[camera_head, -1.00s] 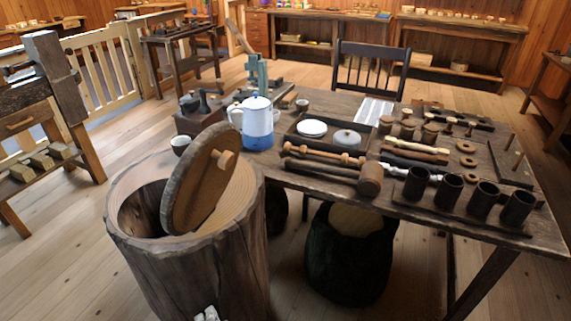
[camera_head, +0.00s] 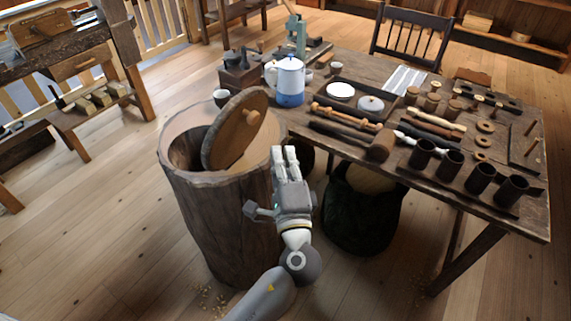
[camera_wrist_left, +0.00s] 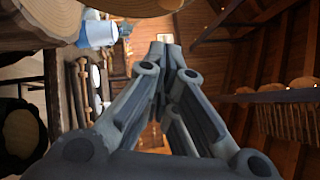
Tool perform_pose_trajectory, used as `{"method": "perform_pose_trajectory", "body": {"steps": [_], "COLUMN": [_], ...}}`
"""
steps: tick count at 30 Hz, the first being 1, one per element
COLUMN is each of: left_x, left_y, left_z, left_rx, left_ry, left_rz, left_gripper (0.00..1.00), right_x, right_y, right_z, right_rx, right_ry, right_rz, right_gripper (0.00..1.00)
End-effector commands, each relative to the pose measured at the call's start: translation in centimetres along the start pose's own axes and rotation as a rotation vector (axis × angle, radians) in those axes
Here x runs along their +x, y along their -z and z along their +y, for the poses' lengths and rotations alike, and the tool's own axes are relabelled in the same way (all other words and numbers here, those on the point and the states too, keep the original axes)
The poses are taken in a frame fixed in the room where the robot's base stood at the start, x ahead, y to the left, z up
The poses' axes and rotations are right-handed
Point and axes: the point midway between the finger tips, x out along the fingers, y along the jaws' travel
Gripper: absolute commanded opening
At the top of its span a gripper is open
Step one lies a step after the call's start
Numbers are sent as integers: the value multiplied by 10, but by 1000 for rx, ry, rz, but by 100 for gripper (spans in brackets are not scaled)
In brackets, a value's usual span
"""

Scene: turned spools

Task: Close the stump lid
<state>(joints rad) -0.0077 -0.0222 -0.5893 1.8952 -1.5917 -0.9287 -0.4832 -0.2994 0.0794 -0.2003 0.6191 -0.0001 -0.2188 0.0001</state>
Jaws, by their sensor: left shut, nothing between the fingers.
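The hollow stump (camera_head: 222,225) stands on the floor left of the worktable. Its round wooden lid (camera_head: 226,140) is tilted up, leaning open over the dark hollow, with a knob (camera_head: 252,117) on its face. My left gripper (camera_head: 284,153) is shut and empty, in front of the stump's right rim and below the lid. In the left wrist view my fingers (camera_wrist_left: 165,50) are together. A wooden round edge, seemingly the lid or the stump, shows at the top left there; I cannot tell which. My right gripper is not seen.
The worktable (camera_head: 350,150) stands close on the right with a blue and white pot (camera_head: 289,82), dark cups (camera_head: 421,154) and a mallet (camera_head: 381,146). A dark sack (camera_head: 358,215) sits under it. The floor (camera_head: 110,235) left of the stump is clear.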

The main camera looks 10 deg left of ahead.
Motion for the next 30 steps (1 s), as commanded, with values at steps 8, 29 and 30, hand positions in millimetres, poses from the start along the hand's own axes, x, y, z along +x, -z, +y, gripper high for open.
{"method": "perform_pose_trajectory", "body": {"steps": [8, 29, 30], "left_x": [53, 70, 71], "left_y": [-12, -28, -28], "left_z": [-3, 0, -1], "left_rx": [3, -4, -7], "left_ry": [-2, -5, -7], "left_rz": [-1, 0, 0], "left_gripper": [0, 0, 0], "right_x": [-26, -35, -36], "right_y": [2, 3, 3], "right_z": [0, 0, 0], "right_rx": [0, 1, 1], "right_ry": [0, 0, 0], "right_rz": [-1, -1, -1], "right_gripper": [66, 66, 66]}}
